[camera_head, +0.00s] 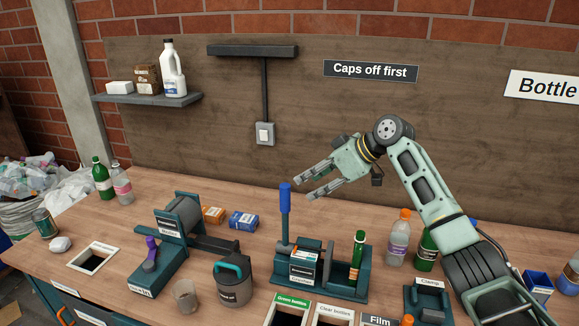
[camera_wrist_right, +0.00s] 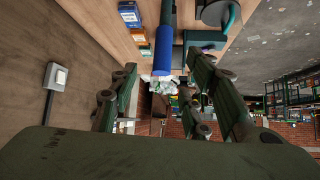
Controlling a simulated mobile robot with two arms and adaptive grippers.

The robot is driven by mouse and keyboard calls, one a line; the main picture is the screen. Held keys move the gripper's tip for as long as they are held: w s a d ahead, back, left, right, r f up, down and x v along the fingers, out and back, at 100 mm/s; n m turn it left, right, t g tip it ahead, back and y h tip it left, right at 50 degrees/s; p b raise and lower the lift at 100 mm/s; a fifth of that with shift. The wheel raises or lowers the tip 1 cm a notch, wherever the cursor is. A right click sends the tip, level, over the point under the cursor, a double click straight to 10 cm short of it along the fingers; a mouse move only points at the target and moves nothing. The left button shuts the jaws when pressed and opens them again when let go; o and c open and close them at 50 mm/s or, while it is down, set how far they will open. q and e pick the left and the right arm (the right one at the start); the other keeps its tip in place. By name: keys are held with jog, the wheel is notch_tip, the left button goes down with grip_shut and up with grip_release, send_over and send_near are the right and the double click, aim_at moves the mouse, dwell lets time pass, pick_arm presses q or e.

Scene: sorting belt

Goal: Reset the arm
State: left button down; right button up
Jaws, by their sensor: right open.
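My right gripper (camera_head: 314,184) is open and empty, raised above the workbench (camera_head: 140,188) with its fingers pointing left. In the head view its fingertips are just right of the top of a blue lever handle (camera_head: 285,198) and appear apart from it. In the right wrist view, my open fingers (camera_wrist_right: 165,85) spread on either side, and the blue handle (camera_wrist_right: 164,45) shows beyond and between them. My right arm comes in from the lower right. My left gripper is not in either view.
A green bottle (camera_head: 356,258) stands in the teal press fixture (camera_head: 318,283). A clear orange-capped bottle (camera_head: 398,240) and another green bottle (camera_head: 427,250) stand beside my arm. A dark lidded canister (camera_head: 233,282) and a cup (camera_head: 185,296) stand at the front. The wall behind is clear near the gripper.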

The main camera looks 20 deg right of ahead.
jog(key=shift+f, duration=0.1)
jog(key=s+a+f+g+h, duration=0.1)
jog(key=s+a+f, duration=0.55)
jog(key=f, duration=0.65)
jog(key=s+a+f+g+h, duration=0.2)
jog(key=s+a+f, duration=0.2)
jog(key=s+f, duration=0.7)
jog(key=s+a+f+m, duration=0.25)
jog(key=s+f, duration=0.35)
jog(key=s, duration=0.6)
jog(key=s+d+r+m+h, duration=0.1)
jog(key=s+d+m+h, duration=0.3)
jog(key=s, duration=1.1)
notch_tip(320, 180, down, 28)
jog(key=s+r+g+b, duration=0.1)
jog(key=s+b, duration=0.1)
jog(key=s+d+f+b, duration=0.1)
jog(key=s+f, duration=0.7)
jog(key=f, duration=0.1)
jog(key=s+d+f+g+b, duration=0.1)
jog(key=s+d+f, duration=0.1)
jog(key=s+f, duration=0.7)
jog(key=shift+d+f+g, duration=0.3)
jog(key=shift+f, duration=0.35)
